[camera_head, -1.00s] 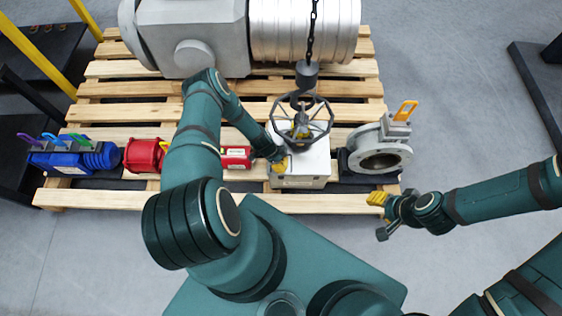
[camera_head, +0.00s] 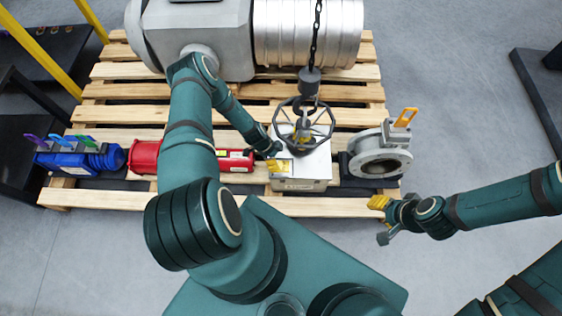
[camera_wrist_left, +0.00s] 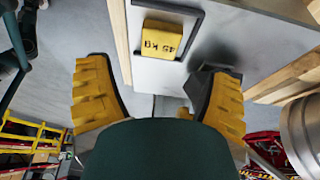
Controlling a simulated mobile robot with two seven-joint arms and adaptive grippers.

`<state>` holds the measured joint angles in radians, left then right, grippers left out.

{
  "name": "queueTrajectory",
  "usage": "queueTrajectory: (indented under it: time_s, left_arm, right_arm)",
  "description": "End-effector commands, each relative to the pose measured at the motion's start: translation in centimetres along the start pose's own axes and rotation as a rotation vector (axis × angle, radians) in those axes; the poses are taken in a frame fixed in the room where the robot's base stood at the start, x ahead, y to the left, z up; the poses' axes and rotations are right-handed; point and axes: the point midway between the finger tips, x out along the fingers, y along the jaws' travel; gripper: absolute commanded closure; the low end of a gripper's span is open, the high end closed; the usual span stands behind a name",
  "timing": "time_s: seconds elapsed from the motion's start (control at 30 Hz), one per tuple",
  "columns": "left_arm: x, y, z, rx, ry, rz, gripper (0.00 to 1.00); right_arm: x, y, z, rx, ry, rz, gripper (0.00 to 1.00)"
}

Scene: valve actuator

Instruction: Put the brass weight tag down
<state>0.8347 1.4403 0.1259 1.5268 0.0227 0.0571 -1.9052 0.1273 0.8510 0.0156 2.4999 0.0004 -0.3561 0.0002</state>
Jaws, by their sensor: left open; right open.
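The brass weight tag (camera_wrist_left: 162,38) is a small yellow block marked "45 kg". In the left wrist view it rests within a dark outlined frame on the pale top of a box. My left gripper (camera_wrist_left: 160,92) is open, its two yellow fingers apart and empty, with the tag just beyond the fingertips and not between them. In the head view my left gripper (camera_head: 276,158) is at the front left of the white box (camera_head: 302,184), where yellow fingers and tag are hard to separate. My right gripper (camera_head: 379,204) is open and empty, right of the box and off the pallet.
A dark handwheel (camera_head: 304,123) stands on the box, with a hook and chain (camera_head: 310,82) hanging over it. A grey valve (camera_head: 381,158) with an orange handle is close on the right. Red (camera_head: 146,157) and blue (camera_head: 75,160) units are left on the wooden pallet (camera_head: 340,201).

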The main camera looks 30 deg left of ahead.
Motion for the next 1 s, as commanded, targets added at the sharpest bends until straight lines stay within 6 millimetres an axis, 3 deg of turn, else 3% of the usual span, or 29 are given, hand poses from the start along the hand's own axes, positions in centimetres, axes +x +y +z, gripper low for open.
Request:
queueTrajectory:
  time_s: [0.1,0.3,1.0]
  left_arm:
    - [-2.5,0.0,-0.1,0.001,0.0,-0.001,0.19]
    - [-4.6,0.0,0.0,0.0,0.0,0.0,0.19]
    - [-5.0,0.0,0.0,0.0,0.0,0.001,0.19]
  right_arm:
    - [-0.7,-0.3,0.1,0.0,-0.003,0.0,0.53]
    - [-1.1,-0.4,0.1,0.001,-0.006,0.0,0.53]
    - [-1.1,-0.4,0.1,0.001,-0.006,0.0,0.53]
